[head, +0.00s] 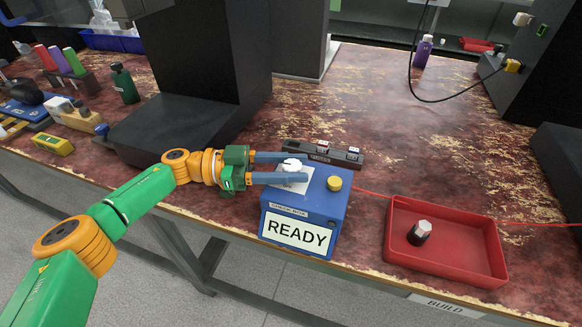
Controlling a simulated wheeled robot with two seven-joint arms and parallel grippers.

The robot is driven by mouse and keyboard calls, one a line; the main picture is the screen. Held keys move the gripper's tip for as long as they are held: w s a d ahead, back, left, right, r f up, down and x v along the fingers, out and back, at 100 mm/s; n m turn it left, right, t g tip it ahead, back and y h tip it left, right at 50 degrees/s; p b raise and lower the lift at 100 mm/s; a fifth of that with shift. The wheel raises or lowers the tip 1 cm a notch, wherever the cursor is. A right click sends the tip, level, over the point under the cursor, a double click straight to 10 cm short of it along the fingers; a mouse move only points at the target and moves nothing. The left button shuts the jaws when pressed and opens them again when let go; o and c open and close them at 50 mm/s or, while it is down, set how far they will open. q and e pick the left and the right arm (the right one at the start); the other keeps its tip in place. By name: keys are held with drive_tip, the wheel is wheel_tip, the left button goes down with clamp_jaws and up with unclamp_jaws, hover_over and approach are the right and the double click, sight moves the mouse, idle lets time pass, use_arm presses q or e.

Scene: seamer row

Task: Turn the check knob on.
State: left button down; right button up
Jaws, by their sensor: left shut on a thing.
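The check knob (292,165) is a white knob on top of a blue box (305,204) near the table's front edge. A small label on the box's front reads as a check label, and a larger white sign below it says READY. My left gripper (306,167) reaches in from the left, its two blue-grey fingers on either side of the knob, shut on it. The fingers partly hide the knob, and I cannot read its setting. A yellow button (334,183) sits on the box top, right of the knob. My right gripper is not in view.
A black strip with small switches (336,154) lies just behind the box. A red tray (440,262) holding a dark, white-capped item (420,232) stands to the right. A large black machine (180,125) stands back left. The table middle behind is clear.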

use_arm(q)
drive_tip(key=shift+c, duration=2.1)
unclamp_jaws()
drive_tip(key=shift+d, duration=0.1)
drive_tip(key=a+b, duration=0.1)
drive_tip(key=a, duration=0.6)
